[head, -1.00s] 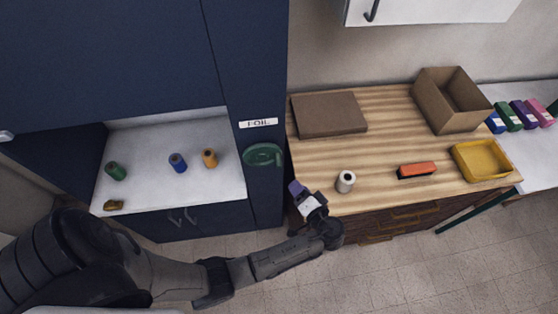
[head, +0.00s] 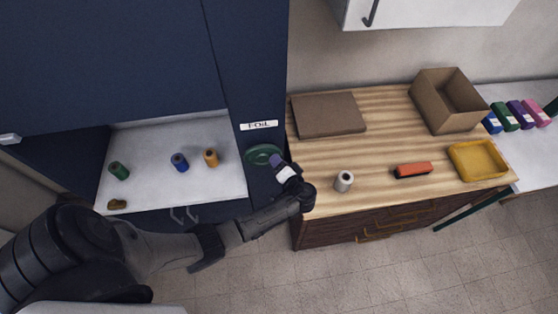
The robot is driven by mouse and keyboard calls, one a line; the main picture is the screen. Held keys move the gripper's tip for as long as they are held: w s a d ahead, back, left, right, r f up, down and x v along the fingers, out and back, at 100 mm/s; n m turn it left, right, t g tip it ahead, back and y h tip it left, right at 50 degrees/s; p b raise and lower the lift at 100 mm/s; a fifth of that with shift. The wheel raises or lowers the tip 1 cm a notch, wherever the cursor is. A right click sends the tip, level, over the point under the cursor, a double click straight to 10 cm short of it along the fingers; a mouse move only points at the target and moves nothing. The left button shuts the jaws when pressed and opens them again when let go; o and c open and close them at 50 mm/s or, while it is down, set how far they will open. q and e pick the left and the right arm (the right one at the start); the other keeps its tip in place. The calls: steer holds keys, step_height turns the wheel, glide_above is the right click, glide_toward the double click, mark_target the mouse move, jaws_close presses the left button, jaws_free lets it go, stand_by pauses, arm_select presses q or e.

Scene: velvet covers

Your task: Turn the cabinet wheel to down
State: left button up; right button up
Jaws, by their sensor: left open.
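The green cabinet wheel (head: 260,154) is on the narrow dark blue cabinet panel, below a white label (head: 259,125) that seems to read "FOIL". My left gripper (head: 276,161) is at the wheel's right side, with its tips close to or overlapping the rim. I cannot tell whether they touch it. The gripper is open. The wheel's right edge and any handle there are partly hidden by the gripper. My right gripper is not in view.
A white shelf (head: 222,190) left of the wheel holds green, blue and orange spools. The wooden counter (head: 310,160) to the right holds a white spool (head: 344,181), an orange-red block (head: 413,169), a yellow tray (head: 455,152) and a cardboard box (head: 425,103). Tiled floor is free in front.

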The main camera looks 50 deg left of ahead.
arm_select(q)
steer(key=shift+a, duration=0.35)
jaws_close()
stand_by(0.3)
